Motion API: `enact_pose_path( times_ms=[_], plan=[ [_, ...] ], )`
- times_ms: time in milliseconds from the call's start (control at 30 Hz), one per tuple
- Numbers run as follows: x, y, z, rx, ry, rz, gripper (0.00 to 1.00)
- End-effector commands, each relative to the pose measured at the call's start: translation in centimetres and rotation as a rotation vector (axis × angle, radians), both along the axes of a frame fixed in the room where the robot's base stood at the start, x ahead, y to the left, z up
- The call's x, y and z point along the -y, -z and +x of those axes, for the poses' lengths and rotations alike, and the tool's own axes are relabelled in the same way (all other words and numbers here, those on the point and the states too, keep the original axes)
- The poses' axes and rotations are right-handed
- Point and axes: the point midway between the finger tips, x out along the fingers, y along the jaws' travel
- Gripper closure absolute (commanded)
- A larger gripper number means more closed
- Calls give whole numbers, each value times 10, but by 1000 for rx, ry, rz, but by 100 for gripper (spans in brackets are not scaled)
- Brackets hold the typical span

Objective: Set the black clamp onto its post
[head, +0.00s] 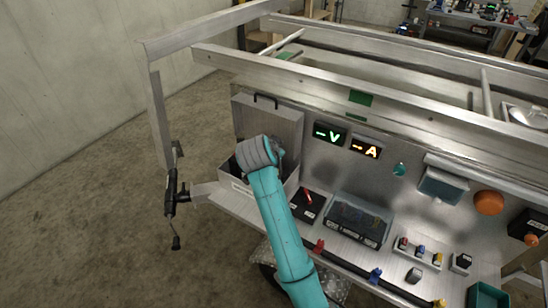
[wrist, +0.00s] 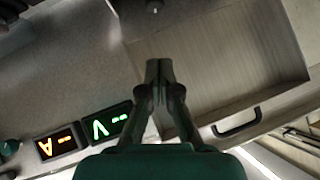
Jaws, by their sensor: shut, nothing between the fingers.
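I cannot identify the black clamp or its post with certainty. A black tool-like thing (head: 172,200) hangs by the bench's left end. In the wrist view my gripper (wrist: 158,72) is shut and empty, its fingertips together in front of the open grey case lid (wrist: 220,60). In the head view my arm's grey joint covers part of the case (head: 268,130), and the fingers are hidden.
Two lit displays, a green V (head: 329,133) and an orange A (head: 366,147), sit on the back panel right of the case. A dark clear-lidded box (head: 358,220), a small coloured-parts rack (head: 420,250) and a black front rail (head: 350,266) crowd the bench. Metal beams run above.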

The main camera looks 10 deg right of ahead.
Motion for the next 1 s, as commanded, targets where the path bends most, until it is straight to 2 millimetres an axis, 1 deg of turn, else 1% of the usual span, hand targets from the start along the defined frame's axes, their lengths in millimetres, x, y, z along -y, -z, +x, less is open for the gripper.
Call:
enact_pose_path(
  times_ms=[300,500,667,1000],
  plan=[
    [-20,-35,-38,3,-1,1,100],
    [-27,-48,-53,0,-1,-1,100],
    [-29,-51,-57,0,1,-1,100],
    [-29,-51,-57,-1,1,0,100]
  ],
)
